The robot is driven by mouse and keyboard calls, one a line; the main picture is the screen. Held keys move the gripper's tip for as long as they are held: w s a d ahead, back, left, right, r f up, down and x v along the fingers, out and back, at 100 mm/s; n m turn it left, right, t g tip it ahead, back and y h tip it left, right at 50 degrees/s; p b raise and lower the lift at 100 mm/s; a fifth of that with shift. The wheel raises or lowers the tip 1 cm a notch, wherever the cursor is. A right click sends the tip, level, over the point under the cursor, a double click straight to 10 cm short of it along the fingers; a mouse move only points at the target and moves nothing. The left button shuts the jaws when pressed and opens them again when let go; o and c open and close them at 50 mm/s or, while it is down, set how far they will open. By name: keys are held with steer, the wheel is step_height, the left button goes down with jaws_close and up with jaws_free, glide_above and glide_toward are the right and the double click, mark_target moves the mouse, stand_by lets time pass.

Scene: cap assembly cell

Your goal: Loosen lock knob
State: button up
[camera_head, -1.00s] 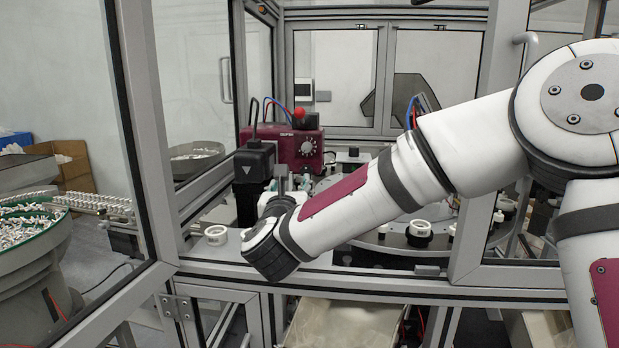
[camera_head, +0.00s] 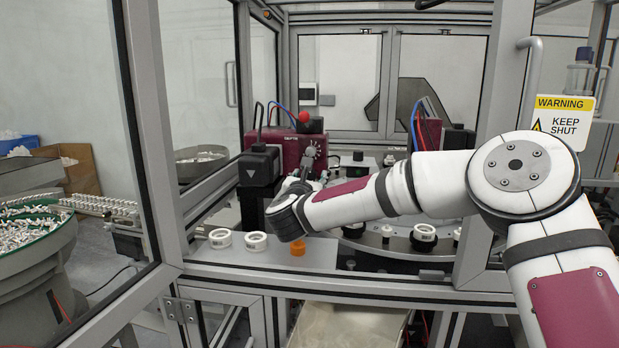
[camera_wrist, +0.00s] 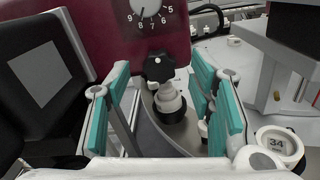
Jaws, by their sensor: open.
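The lock knob appears to be the black lobed knob (camera_wrist: 158,66) in the wrist view, below the numbered dial on the dark red box. A white cylindrical part (camera_wrist: 168,98) sits just below it. My gripper (camera_wrist: 161,78) is open, its teal-padded fingers on the left and right of the knob with a gap on each side. In the head view my gripper (camera_head: 310,168) is in front of the dark red box (camera_head: 283,146); I cannot make out the lock knob there.
A black block (camera_head: 259,165) stands close left of my gripper. White rings (camera_head: 221,238) and an orange part (camera_head: 298,248) sit on the front ledge. A round table with parts (camera_head: 385,243) lies to the right. Frame posts (camera_head: 150,140) flank the opening.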

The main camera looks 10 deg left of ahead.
steer(key=shift+w, duration=0.85)
steer(key=shift+c, duration=0.3)
steer(key=c, duration=1.1)
